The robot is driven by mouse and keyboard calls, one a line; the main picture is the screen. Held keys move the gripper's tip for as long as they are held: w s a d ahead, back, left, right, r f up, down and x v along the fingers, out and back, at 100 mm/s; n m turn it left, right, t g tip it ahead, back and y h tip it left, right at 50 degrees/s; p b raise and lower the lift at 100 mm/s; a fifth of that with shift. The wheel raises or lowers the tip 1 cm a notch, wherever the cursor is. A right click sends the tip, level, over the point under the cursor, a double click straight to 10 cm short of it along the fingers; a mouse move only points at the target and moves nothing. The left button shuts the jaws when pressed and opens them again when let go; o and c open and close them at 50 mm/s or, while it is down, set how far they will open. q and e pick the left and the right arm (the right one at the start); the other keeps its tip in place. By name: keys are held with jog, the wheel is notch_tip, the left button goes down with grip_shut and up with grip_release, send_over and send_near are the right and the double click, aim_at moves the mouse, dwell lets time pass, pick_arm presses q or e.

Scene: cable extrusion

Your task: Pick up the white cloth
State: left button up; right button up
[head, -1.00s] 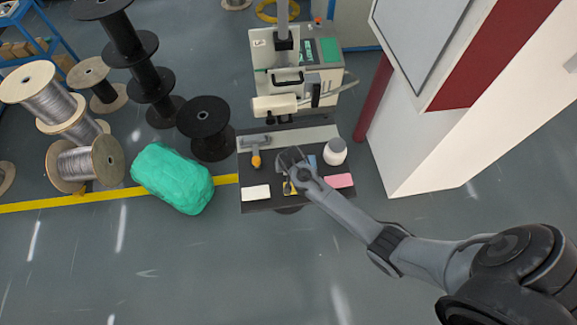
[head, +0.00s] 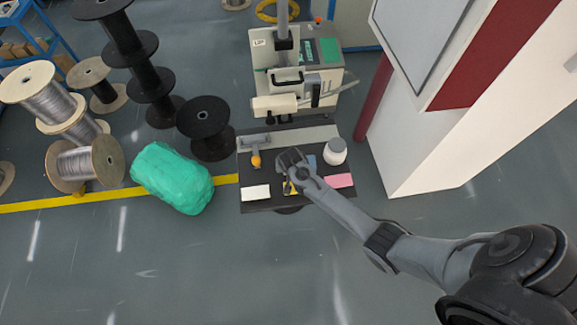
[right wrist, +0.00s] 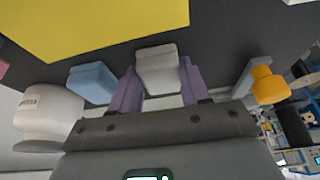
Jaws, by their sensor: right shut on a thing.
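My right gripper (head: 290,160) is over the dark table (head: 265,207) in the head view. From that view I cannot tell whether the cloth is clear of the table. In the head view the gripper hides the held cloth. Another pale, flat cloth-like piece (head: 255,192) lies at the table's front left. My left gripper is not in view.
A pink cloth (head: 339,181) is at the table's front right. A white pillar (head: 410,150) stands right.

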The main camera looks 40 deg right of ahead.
jog(key=shift+r, duration=0.7)
notch_tip(320, 180, up, 3)
jog(key=shift+f, duration=0.15)
jog(key=s+d+r, duration=0.3)
jog(key=s+r, duration=0.4)
jog(key=s, duration=0.4)
jog(key=shift+s, duration=0.15)
